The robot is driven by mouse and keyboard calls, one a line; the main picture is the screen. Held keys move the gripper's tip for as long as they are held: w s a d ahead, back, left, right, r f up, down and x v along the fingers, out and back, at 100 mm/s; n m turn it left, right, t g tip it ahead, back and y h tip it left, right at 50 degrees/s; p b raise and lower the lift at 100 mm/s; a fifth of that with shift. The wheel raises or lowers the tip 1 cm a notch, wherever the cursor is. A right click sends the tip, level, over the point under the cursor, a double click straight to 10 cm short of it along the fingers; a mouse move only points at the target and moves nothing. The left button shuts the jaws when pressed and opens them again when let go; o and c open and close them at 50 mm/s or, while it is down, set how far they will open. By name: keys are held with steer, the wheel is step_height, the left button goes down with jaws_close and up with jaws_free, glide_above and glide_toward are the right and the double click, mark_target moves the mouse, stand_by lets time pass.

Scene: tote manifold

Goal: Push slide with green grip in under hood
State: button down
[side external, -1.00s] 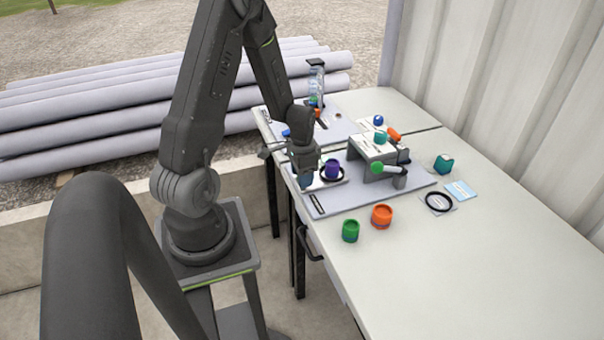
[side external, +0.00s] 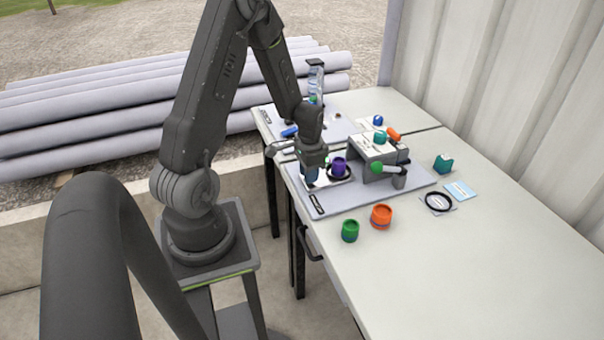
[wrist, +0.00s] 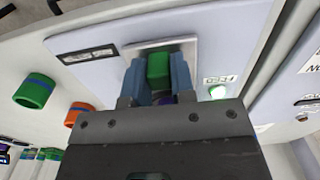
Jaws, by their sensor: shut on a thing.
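My gripper (side external: 311,177) is at the near left end of the slide (side external: 322,183), a pale plate on the grey base board. In the wrist view, the blue fingers of my gripper (wrist: 158,82) are shut on the green grip (wrist: 158,67), one on each side. A purple cup (side external: 339,165) stands on the slide, with a black ring (side external: 345,178) around its foot. The hood (side external: 371,148), a grey box with a white labelled top, stands just right of the cup. The slide's far end is hard to make out.
A green knob (side external: 377,168) and a lever (side external: 393,172) sit at the hood's front. A green cup (side external: 350,231) and an orange cup (side external: 381,216) stand in front of the board. A loose black ring (side external: 438,202) lies to the right. The table's front right is clear.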

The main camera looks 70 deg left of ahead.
mark_target(327, 175)
steer(key=w, duration=0.5)
steer(key=shift+w, duration=0.25)
steer(key=c, duration=1)
jaws_free()
steer(key=shift+o, duration=0.2)
step_height(327, 175, up, 14)
steer(key=shift+f, duration=0.1)
